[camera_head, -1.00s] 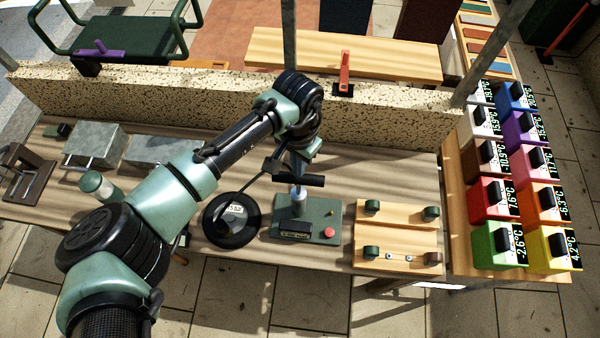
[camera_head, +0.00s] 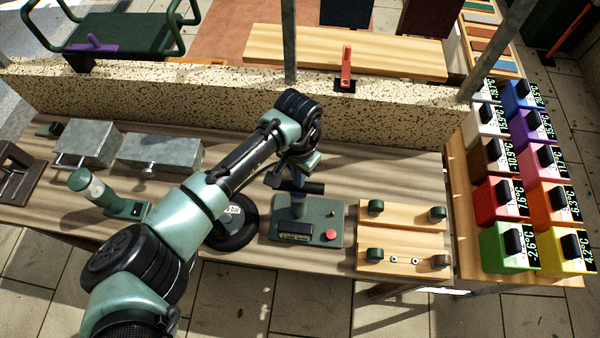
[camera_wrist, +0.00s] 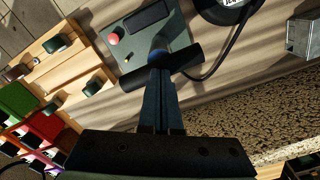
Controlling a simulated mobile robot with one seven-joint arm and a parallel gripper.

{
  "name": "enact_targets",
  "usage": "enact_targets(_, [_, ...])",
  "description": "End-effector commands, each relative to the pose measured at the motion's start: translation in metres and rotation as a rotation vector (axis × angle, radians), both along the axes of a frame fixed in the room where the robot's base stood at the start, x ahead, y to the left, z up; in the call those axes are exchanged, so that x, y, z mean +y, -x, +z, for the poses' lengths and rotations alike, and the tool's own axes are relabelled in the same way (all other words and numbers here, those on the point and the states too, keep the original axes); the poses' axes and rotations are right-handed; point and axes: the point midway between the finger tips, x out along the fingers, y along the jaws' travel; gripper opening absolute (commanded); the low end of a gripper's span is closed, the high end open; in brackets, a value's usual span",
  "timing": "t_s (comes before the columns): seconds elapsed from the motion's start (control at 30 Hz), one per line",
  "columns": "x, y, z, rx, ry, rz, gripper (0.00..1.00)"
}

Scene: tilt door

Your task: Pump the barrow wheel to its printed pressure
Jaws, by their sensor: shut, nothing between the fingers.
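The pump has a green base (camera_head: 328,232) with a red button (camera_head: 331,235) and a dark display, whose reading I cannot make out. A short grey-blue post rises from the base to a black crossbar handle (camera_head: 315,188). The handle also shows in the wrist view (camera_wrist: 190,58). My gripper (camera_wrist: 158,73) is shut and empty, with its fingertips at the middle of the handle from above; it seems to touch it. The black barrow wheel (camera_head: 237,232) lies flat left of the pump, partly behind my arm. Its pale label is partly covered and too small to read surely.
Wooden blocks with green knobs (camera_head: 405,235) stand right of the pump. Coloured bins with temperature displays (camera_head: 508,198) are at the far right. A speckled low wall (camera_head: 200,105) runs behind the bench. Metal boxes (camera_head: 158,153) and a green-capped device (camera_head: 88,185) are left.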

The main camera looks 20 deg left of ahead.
Motion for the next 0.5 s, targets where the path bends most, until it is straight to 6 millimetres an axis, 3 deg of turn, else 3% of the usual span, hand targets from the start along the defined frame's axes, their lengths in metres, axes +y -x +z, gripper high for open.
enact_targets(0.3, [-0.001,0.001,-0.013,0.002,0.0,0.0,0.0])
enact_targets(0.5, [-0.001,0.001,-0.01,0.002,0.0,-0.001,0.0])
